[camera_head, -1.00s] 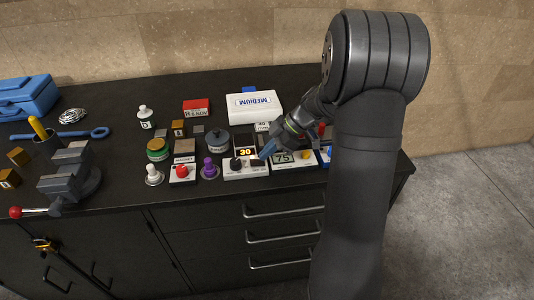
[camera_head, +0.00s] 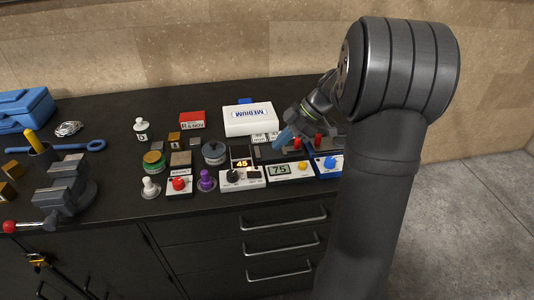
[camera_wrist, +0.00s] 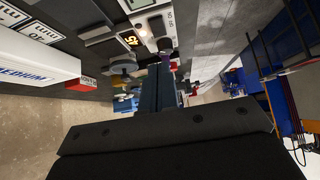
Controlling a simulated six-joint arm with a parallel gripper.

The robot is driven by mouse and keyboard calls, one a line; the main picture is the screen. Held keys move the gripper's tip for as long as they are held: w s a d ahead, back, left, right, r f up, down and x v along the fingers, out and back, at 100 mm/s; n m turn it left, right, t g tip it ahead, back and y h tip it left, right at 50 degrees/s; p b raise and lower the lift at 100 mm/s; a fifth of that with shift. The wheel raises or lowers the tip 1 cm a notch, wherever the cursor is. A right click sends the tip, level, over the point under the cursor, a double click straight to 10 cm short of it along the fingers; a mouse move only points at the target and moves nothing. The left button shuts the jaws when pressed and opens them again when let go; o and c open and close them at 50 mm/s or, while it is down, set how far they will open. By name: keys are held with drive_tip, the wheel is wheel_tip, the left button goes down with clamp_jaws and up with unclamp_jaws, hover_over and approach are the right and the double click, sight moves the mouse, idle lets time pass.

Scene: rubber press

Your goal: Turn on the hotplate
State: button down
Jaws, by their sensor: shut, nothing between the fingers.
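The hotplate (camera_head: 242,179) is a white-fronted unit near the front middle of the bench, with a black knob (camera_head: 232,175), a small dark switch (camera_head: 253,174) and an orange display (camera_head: 242,164) reading 45. The display (camera_wrist: 130,40) also shows in the wrist view, turned sideways, near the top. My gripper (camera_head: 279,143) has blue fingers and is shut and empty. It is up and to the right of the hotplate in the head view, apart from its switch. Which way the switch is tipped is too small to tell.
A unit (camera_head: 291,171) reading 75 stands just right of the hotplate, with a blue-knobbed unit (camera_head: 327,166) beyond it. A purple-handled piece (camera_head: 206,180) and a red-button box (camera_head: 179,186) stand left. A white MEDIUM box (camera_head: 249,119) is behind. The bench front edge is clear.

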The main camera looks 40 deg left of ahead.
drive_tip(key=shift+w+d+r, duration=1.35)
drive_tip(key=shift+w+r, duration=0.05)
hover_over(260, 174)
drive_tip(key=f, duration=0.5)
drive_tip(key=w+f, duration=0.1)
drive_tip(key=f, duration=0.1)
drive_tip(key=shift+d+f, duration=0.15)
drive_tip(key=shift+d, duration=0.1)
drive_tip(key=shift+s+a+r+t+h, duration=0.3)
drive_tip(key=shift+s+r, duration=0.05)
drive_tip(key=shift+s, duration=0.1)
drive_tip(key=shift+v, duration=2.15)
drive_tip(key=shift+w+f, duration=0.1)
drive_tip(key=shift+f, duration=0.05)
